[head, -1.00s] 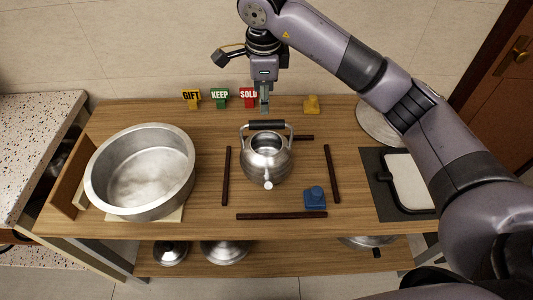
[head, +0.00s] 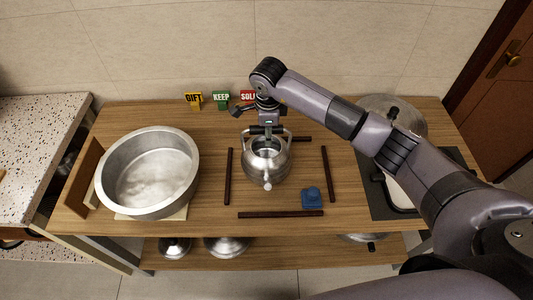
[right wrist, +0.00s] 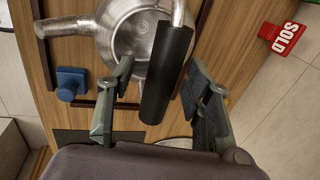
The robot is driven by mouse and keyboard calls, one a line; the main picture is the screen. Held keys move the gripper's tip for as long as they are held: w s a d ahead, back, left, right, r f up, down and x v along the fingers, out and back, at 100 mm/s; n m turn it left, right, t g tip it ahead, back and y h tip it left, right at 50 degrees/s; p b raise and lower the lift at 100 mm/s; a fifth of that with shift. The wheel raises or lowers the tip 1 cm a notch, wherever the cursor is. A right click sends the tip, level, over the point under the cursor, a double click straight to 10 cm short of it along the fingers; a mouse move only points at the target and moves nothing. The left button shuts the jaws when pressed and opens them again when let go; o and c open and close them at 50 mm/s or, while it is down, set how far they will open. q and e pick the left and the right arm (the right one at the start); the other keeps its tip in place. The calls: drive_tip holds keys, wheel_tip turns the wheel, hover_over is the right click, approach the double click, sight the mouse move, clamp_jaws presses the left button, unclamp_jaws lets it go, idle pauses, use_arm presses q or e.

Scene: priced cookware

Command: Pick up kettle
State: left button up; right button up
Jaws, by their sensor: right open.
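The silver kettle (head: 266,167) stands upright on the wooden table, inside a frame of dark strips, with its spout toward the front. My right gripper (head: 268,131) is at the kettle's black handle, which it partly hides in the head view. In the right wrist view the kettle (right wrist: 128,38) and its black handle (right wrist: 166,75) show close up. There my right gripper (right wrist: 160,70) is open, with one finger on each side of the handle and gaps showing between. My left gripper is out of view.
A large metal pot (head: 148,172) stands at the left. A blue block (head: 311,197) lies right of the kettle. GIFT (head: 194,99), KEEP (head: 221,98) and SOLD (head: 247,97) signs stand at the back. A dark tray (head: 385,204) and a round lid (head: 397,112) are at the right.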

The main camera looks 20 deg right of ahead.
drive_tip(key=shift+f, duration=0.1)
drive_tip(key=shift+c, duration=0.2)
clamp_jaws()
idle(0.7)
